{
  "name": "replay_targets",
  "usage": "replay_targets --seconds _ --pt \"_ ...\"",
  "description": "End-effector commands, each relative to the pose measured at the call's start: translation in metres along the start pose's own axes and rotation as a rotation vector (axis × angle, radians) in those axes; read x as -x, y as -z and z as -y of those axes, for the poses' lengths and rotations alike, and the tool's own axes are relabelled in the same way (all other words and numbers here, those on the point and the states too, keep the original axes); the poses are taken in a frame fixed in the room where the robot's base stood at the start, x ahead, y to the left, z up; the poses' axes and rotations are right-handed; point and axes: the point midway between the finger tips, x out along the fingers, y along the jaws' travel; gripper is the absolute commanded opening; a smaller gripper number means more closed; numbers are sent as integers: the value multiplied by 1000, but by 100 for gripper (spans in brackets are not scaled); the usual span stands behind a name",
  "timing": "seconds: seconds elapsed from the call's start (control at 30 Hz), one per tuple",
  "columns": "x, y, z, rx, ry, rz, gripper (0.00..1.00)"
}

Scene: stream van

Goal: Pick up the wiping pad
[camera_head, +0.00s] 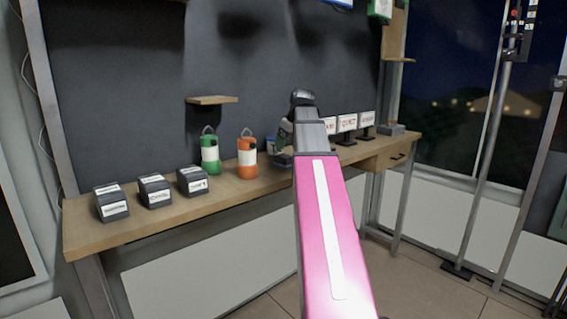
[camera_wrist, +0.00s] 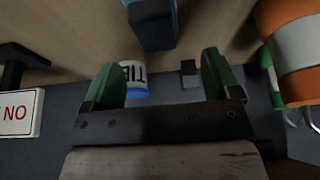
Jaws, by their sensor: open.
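My gripper (camera_wrist: 163,75) is open, with its two green fingers spread above the wooden worktop. A dark block with a blue-grey side (camera_wrist: 152,25), likely the wiping pad, is at the top of the wrist view. It lies beyond the fingertips, within the width of the gap and nearer the left finger, and is cut off by the frame edge. I see nothing held between the fingers. In the head view my gripper (camera_head: 283,145) is low over the worktop, partly hidden by my pink arm. I cannot make out the pad there.
A white-and-blue lettered container (camera_wrist: 133,80) is beside the left finger. An orange-and-white lantern (camera_head: 247,155) and a green one (camera_head: 209,152) stand left of my gripper on the worktop (camera_head: 235,192). Dark labelled boxes (camera_head: 155,190) stand farther left. Small sign stands (camera_head: 347,127) are right.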

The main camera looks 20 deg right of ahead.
Motion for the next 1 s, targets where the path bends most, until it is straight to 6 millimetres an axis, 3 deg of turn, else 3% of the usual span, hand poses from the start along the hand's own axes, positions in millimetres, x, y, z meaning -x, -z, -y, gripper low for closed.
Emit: replay_targets --seconds 0.1,0.37,0.7,0.97,1.0 --pt "-15 0 0 0 1 2 83" --pt "-29 0 -2 0 0 1 83" --pt "-68 0 -6 -1 0 1 83" --pt "-70 1 -6 -1 -1 0 83" --pt "-70 1 -6 -1 -1 0 70"
